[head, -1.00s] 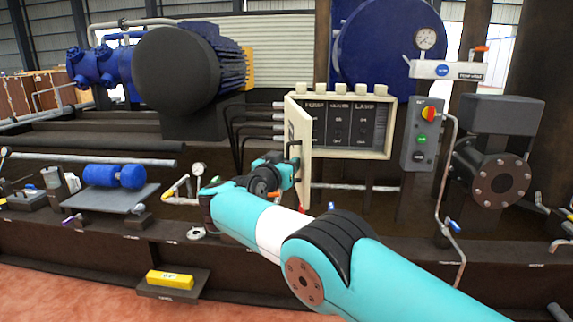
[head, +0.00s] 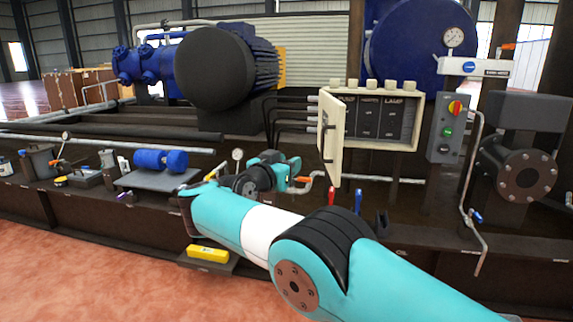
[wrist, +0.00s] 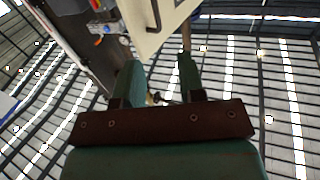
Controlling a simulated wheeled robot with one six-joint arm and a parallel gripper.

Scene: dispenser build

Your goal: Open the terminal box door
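The cream terminal box (head: 408,146) stands in the middle of the head view, with its front uncovered and dark labelled panels inside. Its door (head: 333,122) is hinged at the left and stands swung out towards me, with a dark handle (head: 327,157) on it. My gripper (head: 292,178) is left of the door and below its middle, apart from it. In the wrist view, my gripper's two green fingers (wrist: 159,78) are spread with nothing between them. The door (wrist: 165,30) and its handle (wrist: 154,14) lie beyond the fingertips.
A switch box (head: 444,131) with coloured buttons stands right of the terminal box. Red and blue valve levers (head: 357,200) stand on the ledge below. A blue motor (head: 160,160) on a plate is to the left. A yellow block (head: 208,254) lies on a low front shelf.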

